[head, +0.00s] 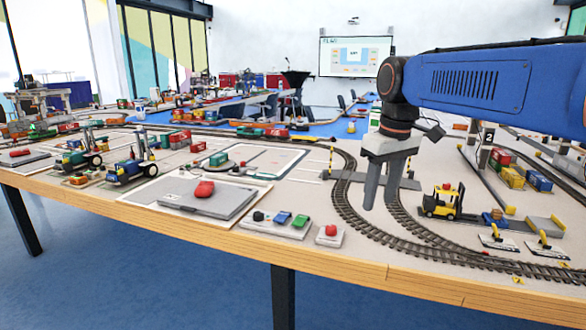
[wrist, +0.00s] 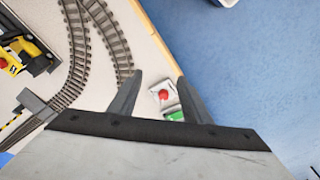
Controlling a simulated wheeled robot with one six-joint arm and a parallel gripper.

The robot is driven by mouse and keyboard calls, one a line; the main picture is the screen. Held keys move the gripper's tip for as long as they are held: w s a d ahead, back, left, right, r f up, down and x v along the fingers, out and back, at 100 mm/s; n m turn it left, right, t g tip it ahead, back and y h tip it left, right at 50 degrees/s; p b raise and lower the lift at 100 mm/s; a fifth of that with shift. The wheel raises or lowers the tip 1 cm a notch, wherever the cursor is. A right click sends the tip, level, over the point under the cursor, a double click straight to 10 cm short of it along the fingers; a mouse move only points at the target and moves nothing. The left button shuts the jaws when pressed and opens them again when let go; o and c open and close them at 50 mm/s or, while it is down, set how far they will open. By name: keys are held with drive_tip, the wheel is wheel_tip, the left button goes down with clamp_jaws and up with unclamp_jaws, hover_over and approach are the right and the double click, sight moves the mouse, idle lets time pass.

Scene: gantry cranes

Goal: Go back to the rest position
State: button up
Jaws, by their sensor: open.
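My gripper (head: 380,190) hangs from the blue arm at the right of the head view, its grey fingers pointing down over the curved track. The fingers are apart and nothing is held between them. In the wrist view my gripper (wrist: 158,90) shows two spread fingers. Between them, farther off, lie a small box with a red button (wrist: 163,94) and part of a green button (wrist: 175,115). The red-button box also shows in the head view (head: 330,233) at the table's front edge, left of my gripper.
Curved rails (head: 420,235) run beneath my gripper. A yellow forklift (head: 443,202) stands to its right. A grey laptop-like panel with a red object (head: 204,189) lies at the left. The wooden table edge (head: 330,262) runs along the front, with blue floor beyond. A screen (head: 355,55) hangs on the back wall.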

drive_tip(key=s+d+f+m+t, duration=0.1)
drive_tip(key=s+d+f+m, duration=0.2)
drive_tip(key=s+f, duration=0.6)
drive_tip(key=s+d+f+m+t, duration=0.2)
drive_tip(key=s+d+f, duration=0.3)
drive_tip(key=s+f, duration=0.5)
drive_tip(key=s, duration=0.3)
drive_tip(key=shift+s+d+f+m+t+h, duration=0.15)
drive_tip(key=shift+s+d+m+t+h, duration=0.15)
drive_tip(key=shift+d+m, duration=0.1)
